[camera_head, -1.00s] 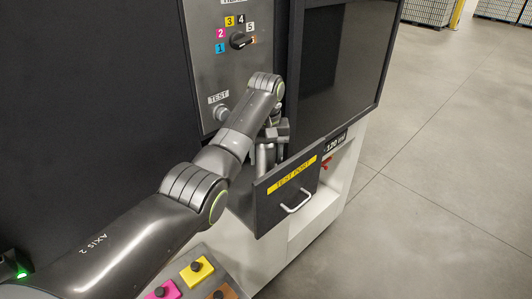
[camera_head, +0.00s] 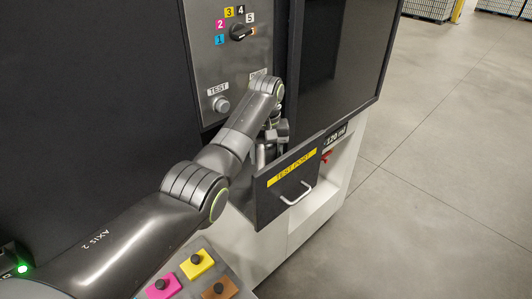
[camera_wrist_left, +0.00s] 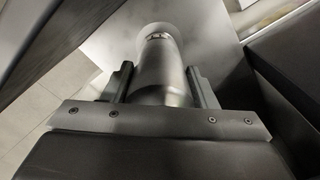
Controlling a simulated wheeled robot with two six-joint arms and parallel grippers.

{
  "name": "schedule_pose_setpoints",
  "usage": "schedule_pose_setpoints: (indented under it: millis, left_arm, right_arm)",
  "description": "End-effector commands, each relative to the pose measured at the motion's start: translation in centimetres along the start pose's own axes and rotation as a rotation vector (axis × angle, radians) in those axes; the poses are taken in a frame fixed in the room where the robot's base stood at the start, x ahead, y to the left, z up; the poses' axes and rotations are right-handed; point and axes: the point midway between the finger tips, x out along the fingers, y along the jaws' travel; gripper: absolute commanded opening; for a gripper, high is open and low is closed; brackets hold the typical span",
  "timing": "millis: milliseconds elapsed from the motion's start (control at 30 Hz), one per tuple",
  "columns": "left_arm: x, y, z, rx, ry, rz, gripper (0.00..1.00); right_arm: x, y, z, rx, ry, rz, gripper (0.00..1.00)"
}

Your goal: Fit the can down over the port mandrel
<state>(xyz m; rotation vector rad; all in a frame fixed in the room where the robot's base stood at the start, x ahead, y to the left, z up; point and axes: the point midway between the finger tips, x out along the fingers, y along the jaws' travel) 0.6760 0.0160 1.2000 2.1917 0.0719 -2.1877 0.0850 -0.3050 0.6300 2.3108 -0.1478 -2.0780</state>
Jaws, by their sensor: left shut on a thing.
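My left gripper (camera_head: 272,147) reaches down behind the front panel of the open test port drawer (camera_head: 272,200), labelled TEST PORT. The silver can (camera_wrist_left: 162,75) stands between its two fingers in the left wrist view. The gripper (camera_wrist_left: 158,85) is shut on the can, with one finger on each side. In the head view, the arm and the drawer front hide most of the can. A narrower ringed part shows at the can's far end. The port mandrel cannot be told apart from the can in either view. My right gripper is not in view.
The drawer front has a white handle (camera_head: 297,193). Behind the arm is a grey control panel with a selector knob (camera_head: 240,32) and a TEST button (camera_head: 221,105). A dark window (camera_head: 335,60) is at the right. Coloured blocks (camera_head: 196,265) sit at the bottom.

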Motion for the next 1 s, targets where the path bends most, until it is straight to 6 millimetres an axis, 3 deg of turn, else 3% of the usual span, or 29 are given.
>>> schedule_pose_setpoints:
  millis: [467, 500, 667, 1000]
  left_arm:
    - [1.2, 0.0, 0.0, 0.0, -0.001, 0.0, 0.32]
    - [1.1, 0.0, 0.0, 0.0, 0.0, 0.0, 0.58]
    - [1.1, 0.0, 0.0, 0.0, 0.0, 0.0, 0.78]
    - [0.6, -0.1, -0.1, 0.0, 0.001, 0.0, 0.78]
  right_arm:
    - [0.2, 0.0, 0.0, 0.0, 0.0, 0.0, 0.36]
    - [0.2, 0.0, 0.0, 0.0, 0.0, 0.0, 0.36]
    - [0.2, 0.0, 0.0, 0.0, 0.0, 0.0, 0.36]
    - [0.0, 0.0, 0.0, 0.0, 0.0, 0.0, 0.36]
